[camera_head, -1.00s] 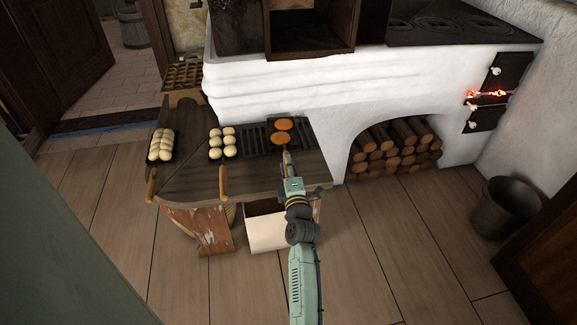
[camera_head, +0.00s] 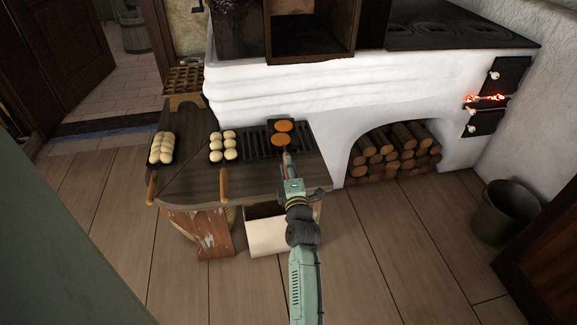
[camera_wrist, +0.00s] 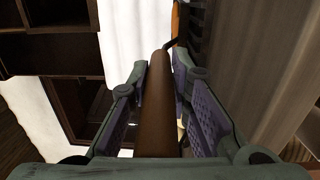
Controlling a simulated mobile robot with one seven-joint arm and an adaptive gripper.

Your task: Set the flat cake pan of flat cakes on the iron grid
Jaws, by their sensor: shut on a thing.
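The flat cake pan (camera_head: 294,133) is dark and carries two round orange-brown flat cakes (camera_head: 282,139). It is at the right part of the wooden table, over or on the dark slatted iron grid (camera_head: 254,142); I cannot tell whether they touch. My gripper (camera_head: 288,160) is on the near side of the pan. In the wrist view my gripper (camera_wrist: 158,88) is shut on the pan's brown round handle (camera_wrist: 157,115), one finger on each side. The pan's far end is mostly hidden there; an orange edge of a cake shows at the top.
Pale dough balls lie in two groups on the table, at the far left (camera_head: 161,148) and beside the grid (camera_head: 223,145). The white stove wall (camera_head: 290,92) rises behind the table. A firewood niche (camera_head: 392,150) and a metal bucket (camera_head: 504,208) are to the right.

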